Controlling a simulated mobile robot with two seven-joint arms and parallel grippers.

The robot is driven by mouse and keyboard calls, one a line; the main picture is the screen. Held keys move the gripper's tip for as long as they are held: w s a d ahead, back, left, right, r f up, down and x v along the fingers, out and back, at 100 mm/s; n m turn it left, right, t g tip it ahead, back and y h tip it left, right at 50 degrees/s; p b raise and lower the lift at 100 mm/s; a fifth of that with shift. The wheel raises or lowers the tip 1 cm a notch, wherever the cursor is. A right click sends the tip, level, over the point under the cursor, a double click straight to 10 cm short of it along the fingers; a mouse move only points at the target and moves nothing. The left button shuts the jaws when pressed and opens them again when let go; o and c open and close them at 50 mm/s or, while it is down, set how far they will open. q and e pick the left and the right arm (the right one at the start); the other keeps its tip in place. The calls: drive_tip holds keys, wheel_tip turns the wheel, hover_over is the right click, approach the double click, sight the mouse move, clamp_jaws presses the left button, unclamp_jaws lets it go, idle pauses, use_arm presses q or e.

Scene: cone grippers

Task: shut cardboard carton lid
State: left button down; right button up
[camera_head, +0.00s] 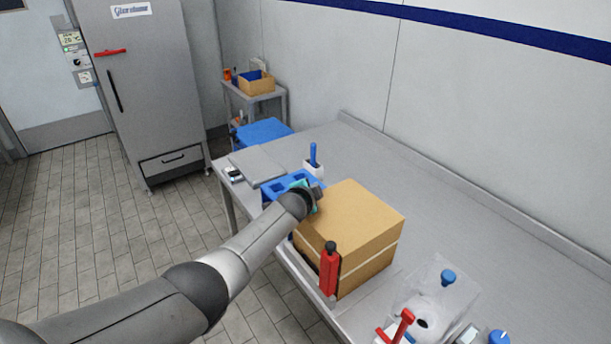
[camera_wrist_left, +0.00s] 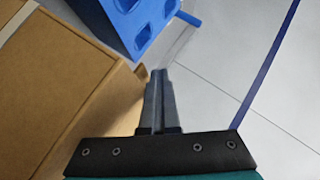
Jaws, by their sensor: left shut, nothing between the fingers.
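The brown cardboard carton (camera_head: 365,268) stands on the grey bench, and its side also fills the left of the left wrist view (camera_wrist_left: 50,90). Its lid (camera_head: 350,218) appears to lie flat across the top; I cannot tell whether it is fully seated. A pale line runs around the carton below the top edge. My left gripper (camera_head: 316,190) is at the carton's far left corner, near the lid's edge. Its fingers (camera_wrist_left: 160,82) are together and empty, and they show beside the carton's edge; contact is unclear. My right gripper is in neither view.
A blue rack (camera_head: 280,186) is just behind the carton, close to my left gripper. A red upright object (camera_head: 329,268) with a black top stands at its front left. A bag with a blue cap (camera_head: 448,277) lies front right. The bench behind right is clear.

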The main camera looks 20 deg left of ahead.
use_arm(q)
drive_tip(key=r+p, duration=0.4)
drive_tip(key=shift+s+r, duration=0.2)
drive_tip(key=s+a+r+p, duration=0.3)
drive_tip(key=s+a+r, duration=0.1)
drive_tip(key=s+r, duration=0.1)
drive_tip(key=shift+a+r, duration=0.2)
drive_tip(key=shift+r, duration=0.6)
